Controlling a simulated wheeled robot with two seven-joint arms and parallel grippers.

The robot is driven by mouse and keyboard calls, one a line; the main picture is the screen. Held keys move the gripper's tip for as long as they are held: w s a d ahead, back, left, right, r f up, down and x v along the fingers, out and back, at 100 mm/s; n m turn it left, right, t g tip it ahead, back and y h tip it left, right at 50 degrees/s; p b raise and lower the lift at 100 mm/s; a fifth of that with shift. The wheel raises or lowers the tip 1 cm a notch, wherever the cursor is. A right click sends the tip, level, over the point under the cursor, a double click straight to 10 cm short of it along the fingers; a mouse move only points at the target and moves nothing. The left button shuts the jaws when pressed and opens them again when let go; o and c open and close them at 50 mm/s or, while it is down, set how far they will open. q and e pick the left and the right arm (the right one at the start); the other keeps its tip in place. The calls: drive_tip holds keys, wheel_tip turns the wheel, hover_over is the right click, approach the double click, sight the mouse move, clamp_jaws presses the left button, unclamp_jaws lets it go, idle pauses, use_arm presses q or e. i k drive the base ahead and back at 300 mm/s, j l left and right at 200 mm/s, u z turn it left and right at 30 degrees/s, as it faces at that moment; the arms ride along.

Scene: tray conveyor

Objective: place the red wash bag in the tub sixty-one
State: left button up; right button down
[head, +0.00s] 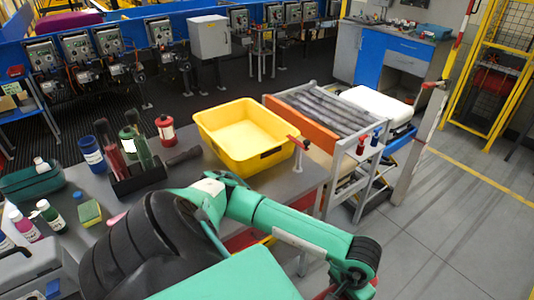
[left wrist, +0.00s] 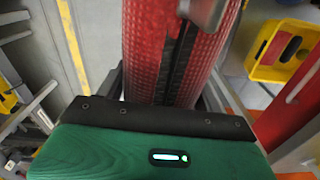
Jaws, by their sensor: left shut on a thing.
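The red wash bag (left wrist: 190,60), with a dark zip strip down its middle, fills the upper middle of the left wrist view. My left gripper (left wrist: 203,12) is shut on it; only a grey metal part of the gripper shows over the bag. In the head view a small piece of red (head: 326,292) shows under my wrist at the bottom edge, and the gripper itself is hidden. The yellow tub (head: 222,139) stands empty on the grey table, up and left of my wrist and apart from the bag. No number is readable on it. My right gripper is not in view.
A roller conveyor with an orange side (head: 300,124) adjoins on the right, with a grey post (head: 418,145) beyond. Open floor lies right.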

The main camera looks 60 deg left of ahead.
sight(247, 139)
drive_tip(key=i+l+u, duration=0.1)
drive_tip(key=i+u, duration=0.25)
drive_tip(key=i+l+u, duration=0.2)
drive_tip(key=i+u, duration=0.15)
drive_tip(key=i, duration=0.2)
